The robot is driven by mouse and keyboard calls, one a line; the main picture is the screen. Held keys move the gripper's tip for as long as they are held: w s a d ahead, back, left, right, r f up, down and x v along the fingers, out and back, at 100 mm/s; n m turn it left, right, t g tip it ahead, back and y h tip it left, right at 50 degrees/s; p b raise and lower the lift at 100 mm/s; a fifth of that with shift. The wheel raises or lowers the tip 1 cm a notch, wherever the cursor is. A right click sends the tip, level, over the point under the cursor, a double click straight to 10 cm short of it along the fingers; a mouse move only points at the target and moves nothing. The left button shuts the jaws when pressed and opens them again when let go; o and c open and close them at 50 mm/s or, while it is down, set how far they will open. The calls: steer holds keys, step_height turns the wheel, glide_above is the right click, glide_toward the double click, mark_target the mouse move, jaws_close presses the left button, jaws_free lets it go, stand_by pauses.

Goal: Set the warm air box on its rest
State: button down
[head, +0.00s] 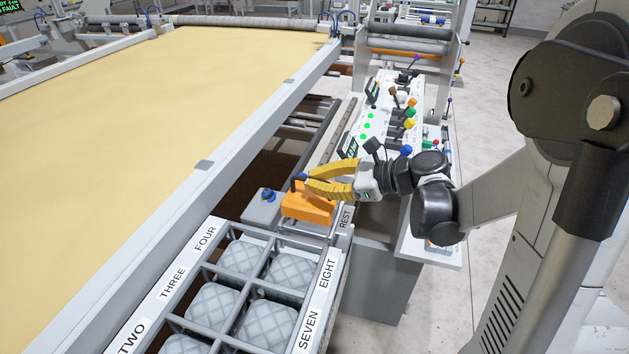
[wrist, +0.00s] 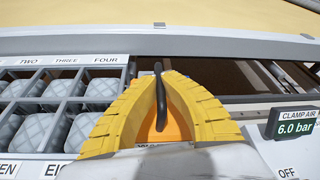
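The warm air box (head: 306,207) is orange and sits at the near end of the machine bed, beside the REST label (head: 345,217). A grey rest frame (head: 303,239) shows just below it; I cannot tell whether the box touches it. My gripper (head: 304,187) reaches in from the right with yellow fingers at the top of the box. In the wrist view the fingers (wrist: 158,72) close in on a black handle (wrist: 161,100), with the orange box (wrist: 168,130) showing between them. The box's underside is hidden.
A grey rack (head: 228,273) of quilted pads with numbered labels stands in front. A grey block with a blue knob (head: 268,196) is left of the box. The control panel (head: 395,110) with coloured levers lies behind my gripper. A long rail borders the yellow fabric (head: 140,120).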

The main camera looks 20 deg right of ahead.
steer(key=shift+f+b, duration=0.35)
steer(key=shift+f, duration=0.1)
steer(key=c, duration=1.6)
jaws_free()
steer(key=shift+r, duration=0.1)
steer(key=shift+r+p, duration=0.25)
steer(key=shift+p, duration=0.1)
steer(key=p+v, duration=0.4)
steer(key=v, duration=0.8)
steer(key=s+a+f+n+g+h, duration=0.2)
steer(key=s+a+n+g+h, duration=0.15)
steer(key=a+n, duration=0.5)
steer(key=s+n+h, duration=0.2)
steer(key=n, duration=0.3)
steer(key=s+r+n+t+h, duration=0.1)
steer(key=s+n+h, duration=0.1)
steer(key=n, duration=0.3)
steer(key=s+n+h, duration=0.3)
steer(key=s+n, duration=0.1)
steer(key=n, duration=0.1)
steer(key=shift+s+r+t, duration=0.15)
steer(key=shift+r+t, duration=0.2)
